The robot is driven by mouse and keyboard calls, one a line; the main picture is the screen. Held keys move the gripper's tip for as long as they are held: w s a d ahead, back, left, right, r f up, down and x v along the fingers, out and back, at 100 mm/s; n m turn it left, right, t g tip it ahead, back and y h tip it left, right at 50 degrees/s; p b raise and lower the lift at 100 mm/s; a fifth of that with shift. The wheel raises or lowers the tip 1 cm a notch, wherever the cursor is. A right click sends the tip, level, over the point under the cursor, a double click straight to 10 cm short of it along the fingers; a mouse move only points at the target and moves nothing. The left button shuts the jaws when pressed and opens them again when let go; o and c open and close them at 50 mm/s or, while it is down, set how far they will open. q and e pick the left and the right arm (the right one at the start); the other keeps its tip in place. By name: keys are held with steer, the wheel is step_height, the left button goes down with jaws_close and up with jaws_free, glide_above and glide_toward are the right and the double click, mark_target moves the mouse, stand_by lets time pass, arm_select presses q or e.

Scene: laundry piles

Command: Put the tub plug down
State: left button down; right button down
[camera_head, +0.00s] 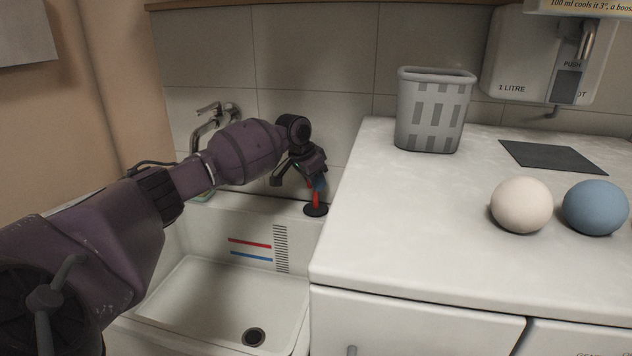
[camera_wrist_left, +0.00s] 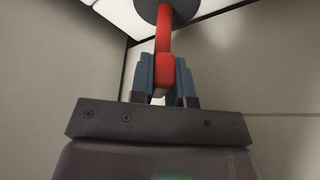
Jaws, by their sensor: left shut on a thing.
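The tub plug (camera_head: 316,209) is a dark round disc with a red handle, seen in the head view at the sink's back right corner, beside the worktop edge. My left gripper (camera_head: 318,184) is shut on the red handle from above. In the left wrist view, the blue fingers (camera_wrist_left: 164,80) close on the red handle of the tub plug (camera_wrist_left: 165,35), with the grey disc beyond. The disc is at the sink's back ledge in the head view; I cannot tell whether it touches it. My right gripper is not in view.
The white sink (camera_head: 205,290) has a dark drain (camera_head: 253,337) and red and blue lines on its back wall. A tap (camera_head: 207,120) is behind my left arm. The worktop (camera_head: 420,220) holds a grey basket (camera_head: 433,110), dark mat (camera_head: 552,157), white ball (camera_head: 521,205) and blue ball (camera_head: 595,208).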

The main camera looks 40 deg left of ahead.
arm_select(q)
steer(key=c, duration=1.1)
jaws_free()
steer(key=shift+f, duration=0.15)
steer(key=p+v, duration=0.3)
steer(key=v, duration=0.9)
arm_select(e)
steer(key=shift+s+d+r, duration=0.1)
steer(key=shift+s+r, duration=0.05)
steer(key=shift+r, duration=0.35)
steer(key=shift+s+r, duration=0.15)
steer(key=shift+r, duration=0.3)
arm_select(q)
steer(key=shift+r, duration=0.25)
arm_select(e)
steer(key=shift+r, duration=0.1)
